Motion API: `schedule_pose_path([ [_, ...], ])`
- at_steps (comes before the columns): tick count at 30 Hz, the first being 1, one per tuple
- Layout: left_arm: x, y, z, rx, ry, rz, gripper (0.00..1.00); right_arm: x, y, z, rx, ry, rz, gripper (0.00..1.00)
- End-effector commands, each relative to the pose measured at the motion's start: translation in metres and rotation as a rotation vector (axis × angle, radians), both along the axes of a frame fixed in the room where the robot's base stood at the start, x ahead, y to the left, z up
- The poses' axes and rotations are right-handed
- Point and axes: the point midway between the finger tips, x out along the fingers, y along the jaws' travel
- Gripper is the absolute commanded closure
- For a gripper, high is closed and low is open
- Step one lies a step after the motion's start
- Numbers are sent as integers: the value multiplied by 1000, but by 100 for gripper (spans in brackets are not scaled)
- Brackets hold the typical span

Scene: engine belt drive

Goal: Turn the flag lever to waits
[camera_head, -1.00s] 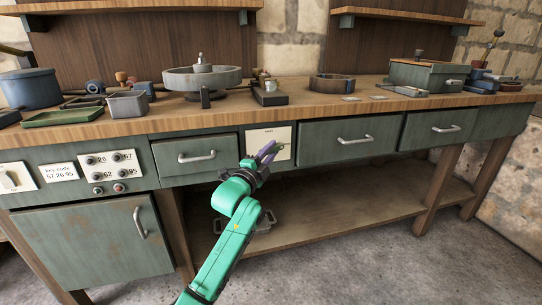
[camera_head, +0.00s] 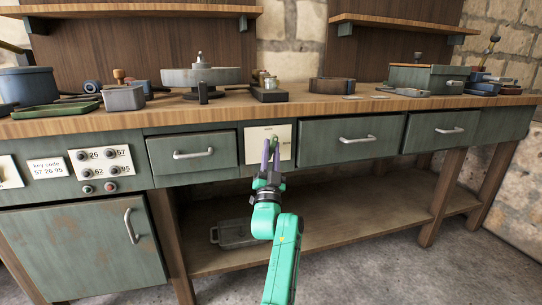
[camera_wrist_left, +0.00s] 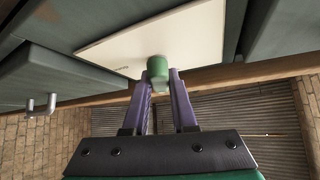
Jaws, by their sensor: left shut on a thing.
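A pale plate (camera_head: 256,143) is set in the bench front between two drawers. A green lever end (camera_wrist_left: 157,68) stands out in front of the plate in the left wrist view; in the head view it is a small green spot (camera_head: 275,138). My left gripper (camera_head: 270,150) reaches up to the plate with its two purple fingers on either side of the lever end, shut on it. The fingers hide part of the plate and the rest of the lever. The writing on the plate is too small to read. My right gripper is not in view.
Handled drawers (camera_head: 193,154) (camera_head: 350,139) flank the plate. The wooden bench top (camera_head: 330,104) overhangs above, carrying a round grey pan (camera_head: 200,77) and other parts. A keypad panel (camera_head: 104,161) is at the left. A lower shelf (camera_head: 340,213) lies beneath, with open space above it.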

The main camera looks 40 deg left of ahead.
Motion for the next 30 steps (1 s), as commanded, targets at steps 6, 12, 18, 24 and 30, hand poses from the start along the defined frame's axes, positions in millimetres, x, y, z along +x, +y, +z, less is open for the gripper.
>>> schedule_pose_path([
  [6,2,-1,-3,-104,-141,-2,100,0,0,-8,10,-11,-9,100],
  [12,2,-1,-2,-170,-236,-1,100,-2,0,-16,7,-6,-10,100],
  [18,2,-1,-2,-206,-289,0,100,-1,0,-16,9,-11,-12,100],
  [24,2,0,-2,-218,-306,0,100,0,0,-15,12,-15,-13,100],
  [30,1,0,-1,-220,-309,0,100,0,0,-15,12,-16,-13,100],
])
